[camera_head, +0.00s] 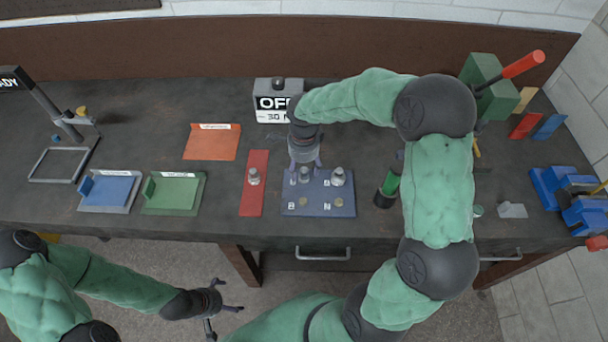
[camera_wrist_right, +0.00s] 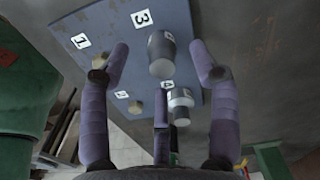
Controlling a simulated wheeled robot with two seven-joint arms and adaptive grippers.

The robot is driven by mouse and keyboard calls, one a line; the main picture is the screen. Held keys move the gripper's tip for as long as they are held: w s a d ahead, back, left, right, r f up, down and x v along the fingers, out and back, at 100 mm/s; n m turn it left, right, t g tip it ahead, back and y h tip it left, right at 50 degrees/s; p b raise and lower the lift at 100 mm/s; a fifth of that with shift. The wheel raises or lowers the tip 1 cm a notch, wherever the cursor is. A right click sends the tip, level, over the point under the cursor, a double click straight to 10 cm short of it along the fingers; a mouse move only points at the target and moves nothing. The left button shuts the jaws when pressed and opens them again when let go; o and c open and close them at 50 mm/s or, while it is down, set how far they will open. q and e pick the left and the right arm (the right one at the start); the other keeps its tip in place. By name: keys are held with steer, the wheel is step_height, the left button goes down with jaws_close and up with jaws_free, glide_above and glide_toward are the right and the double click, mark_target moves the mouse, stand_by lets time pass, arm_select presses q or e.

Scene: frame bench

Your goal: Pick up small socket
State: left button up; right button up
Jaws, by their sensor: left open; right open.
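A grey socket (camera_head: 304,175) stands on the back left of a blue numbered board (camera_head: 318,210). In the right wrist view the near grey cylinder (camera_wrist_right: 162,53) shows between the spread fingers of the right gripper (camera_wrist_right: 165,75), with no clear contact. My left gripper (camera_head: 214,308) is open and empty, in front of the bench.
Two brass pegs sit on the board's front row. A red strip (camera_head: 252,205) with another grey socket (camera_head: 253,176) lies to the left. A dark green-topped cup (camera_head: 388,188) stands right, close to my right arm. The OFF sign box (camera_head: 270,88) stands behind.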

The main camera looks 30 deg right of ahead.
mark_target(303, 170)
step_height(303, 170, down, 4)
steer(key=shift+w+r+b, duration=0.1)
steer(key=shift+b, duration=0.25)
steer(key=shift+c, duration=0.3)
jaws_close()
